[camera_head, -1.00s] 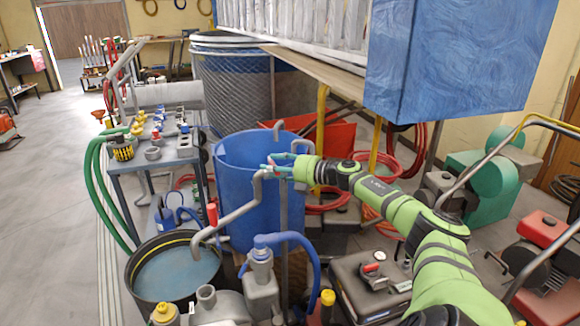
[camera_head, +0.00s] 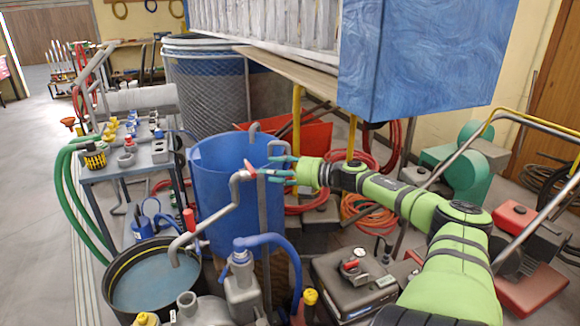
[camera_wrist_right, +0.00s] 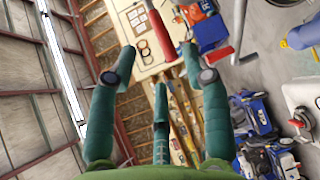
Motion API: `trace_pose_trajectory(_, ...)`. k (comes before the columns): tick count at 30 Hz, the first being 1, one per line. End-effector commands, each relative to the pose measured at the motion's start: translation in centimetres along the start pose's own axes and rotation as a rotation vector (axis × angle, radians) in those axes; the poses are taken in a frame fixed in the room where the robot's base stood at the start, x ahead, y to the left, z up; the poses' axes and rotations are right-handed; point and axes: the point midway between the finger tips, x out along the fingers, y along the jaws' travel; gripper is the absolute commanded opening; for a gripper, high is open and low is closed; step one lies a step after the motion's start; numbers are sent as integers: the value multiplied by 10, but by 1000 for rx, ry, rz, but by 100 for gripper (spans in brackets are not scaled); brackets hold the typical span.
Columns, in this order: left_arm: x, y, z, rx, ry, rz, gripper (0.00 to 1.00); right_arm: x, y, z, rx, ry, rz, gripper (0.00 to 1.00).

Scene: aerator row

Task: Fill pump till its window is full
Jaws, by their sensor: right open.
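A grey pump body (camera_head: 240,292) with a blue hose (camera_head: 280,240) stands low in the middle of the head view. I cannot make out a window on it. A bent grey pipe (camera_head: 213,225) rises behind it, with a small red handle (camera_head: 247,167) at its upper end. My right gripper (camera_head: 268,170) is open, with its teal fingers spread right beside that handle. In the right wrist view a red handle (camera_wrist_right: 161,32) shows beyond the fingertips, between them and apart from them. My left gripper is out of view.
A black tub (camera_head: 150,283) of bluish liquid stands left of the pump, and a blue barrel (camera_head: 210,180) behind it. A cart (camera_head: 140,176) with fittings stands at the left. A black case (camera_head: 345,285) and red hoses (camera_head: 375,215) lie right. The left floor is clear.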

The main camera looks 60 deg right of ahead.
Motion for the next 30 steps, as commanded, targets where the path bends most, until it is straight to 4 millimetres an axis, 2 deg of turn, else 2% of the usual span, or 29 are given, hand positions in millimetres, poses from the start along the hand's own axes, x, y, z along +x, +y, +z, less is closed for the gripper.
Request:
trace_pose_trajectory(15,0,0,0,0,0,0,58,-41,-1,0,3,1,-1,49)
trace_pose_trajectory(30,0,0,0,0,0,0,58,-44,0,0,1,0,-1,49)
